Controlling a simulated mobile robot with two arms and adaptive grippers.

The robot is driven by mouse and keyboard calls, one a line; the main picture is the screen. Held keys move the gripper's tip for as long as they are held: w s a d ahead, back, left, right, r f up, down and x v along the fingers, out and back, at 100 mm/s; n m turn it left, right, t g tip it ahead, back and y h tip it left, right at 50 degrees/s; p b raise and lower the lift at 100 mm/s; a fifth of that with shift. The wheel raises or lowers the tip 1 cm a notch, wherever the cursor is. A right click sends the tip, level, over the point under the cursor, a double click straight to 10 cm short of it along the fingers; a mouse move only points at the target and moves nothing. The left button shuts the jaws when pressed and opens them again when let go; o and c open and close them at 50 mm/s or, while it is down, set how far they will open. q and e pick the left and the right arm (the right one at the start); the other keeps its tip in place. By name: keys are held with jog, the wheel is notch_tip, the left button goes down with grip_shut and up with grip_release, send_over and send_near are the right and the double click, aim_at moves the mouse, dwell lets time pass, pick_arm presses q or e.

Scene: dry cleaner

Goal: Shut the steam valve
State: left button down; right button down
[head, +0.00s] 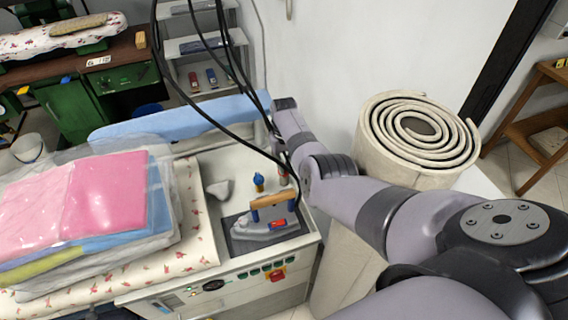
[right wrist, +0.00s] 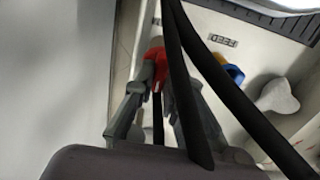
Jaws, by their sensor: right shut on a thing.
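A red valve handle (right wrist: 156,56) shows in the right wrist view, between the fingers of my right gripper (right wrist: 158,82). The gripper is shut on it. In the head view the red part (head: 283,180) shows just below my right gripper (head: 282,166), at the back right of the white ironing unit; my wrist and arm hide part of this spot. A blue knob on a yellow fitting (head: 258,182) stands to its left, apart from the gripper; it also shows in the right wrist view (right wrist: 234,75). My left gripper is out of view.
An iron (head: 262,226) with a wooden handle rests on a dark pad in front of the valves. Black hoses (head: 232,138) hang across the unit and near my wrist. A rolled carpet (head: 380,140) stands close right. Bagged folded laundry (head: 110,195) lies left.

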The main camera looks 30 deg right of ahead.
jog(key=c, duration=1.6)
grip_release()
jog(key=shift+c, duration=0.2)
jog(key=shift+r, duration=0.15)
notch_tip(320, 180, up, 12)
jog(key=shift+f, duration=0.25)
